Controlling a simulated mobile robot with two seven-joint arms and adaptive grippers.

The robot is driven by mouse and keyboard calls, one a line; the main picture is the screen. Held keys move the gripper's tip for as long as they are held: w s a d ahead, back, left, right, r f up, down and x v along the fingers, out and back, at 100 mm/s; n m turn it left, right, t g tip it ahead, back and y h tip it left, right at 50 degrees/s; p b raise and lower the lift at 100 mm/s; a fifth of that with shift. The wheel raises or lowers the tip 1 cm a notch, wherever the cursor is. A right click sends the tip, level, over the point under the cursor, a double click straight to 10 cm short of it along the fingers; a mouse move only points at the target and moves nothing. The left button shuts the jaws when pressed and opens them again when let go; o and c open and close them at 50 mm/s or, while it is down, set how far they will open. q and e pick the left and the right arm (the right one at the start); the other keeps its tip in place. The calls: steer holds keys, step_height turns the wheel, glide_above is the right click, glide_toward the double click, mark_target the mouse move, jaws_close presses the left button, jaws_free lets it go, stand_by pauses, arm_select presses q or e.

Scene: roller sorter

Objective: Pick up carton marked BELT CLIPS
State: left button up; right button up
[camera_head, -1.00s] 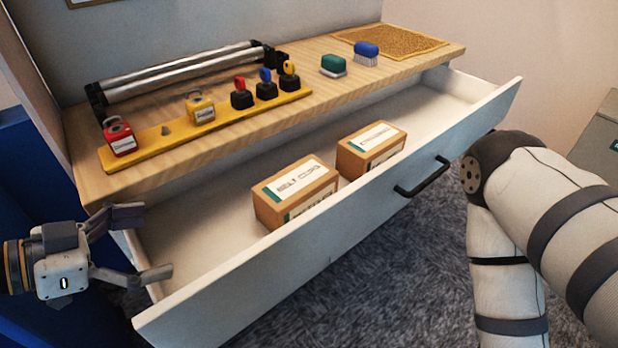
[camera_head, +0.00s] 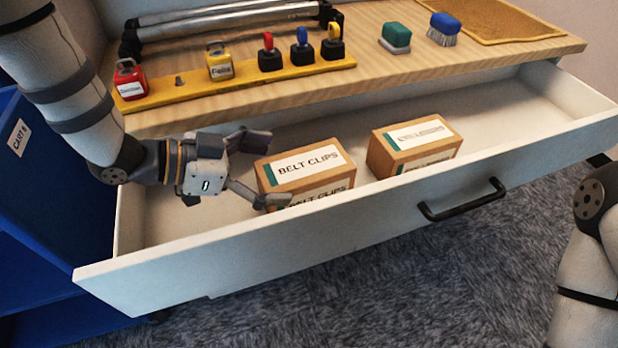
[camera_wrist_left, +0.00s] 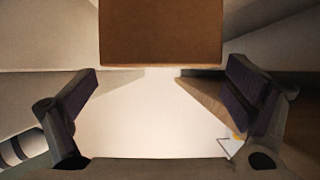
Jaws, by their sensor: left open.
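The carton marked BELT CLIPS (camera_head: 308,167) is a brown box with a white and teal label, sitting in the open white drawer. My left gripper (camera_head: 268,170) is open at the carton's left end, with one finger toward its back side and one toward its front. In the left wrist view the carton (camera_wrist_left: 160,32) shows as a plain brown face ahead of the open left gripper (camera_wrist_left: 165,85), beyond the fingertips' gap. I cannot tell whether a finger touches it. My right gripper is out of view.
A second carton (camera_head: 415,134) stands to the right in the drawer (camera_head: 235,262). The drawer's front wall with a black handle (camera_head: 462,203) lies near the gripper. The wooden top (camera_head: 370,75) overhangs behind, holding padlocks, brushes and rollers. A blue cart (camera_head: 40,200) stands left.

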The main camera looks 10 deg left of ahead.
mark_target(301, 165)
arm_select(q)
steer(key=x, duration=0.6)
steer(key=shift+w+r+b, duration=0.25)
steer(key=shift+r+b, duration=0.1)
steer(key=shift+r, duration=0.15)
steer(key=c, duration=1.7)
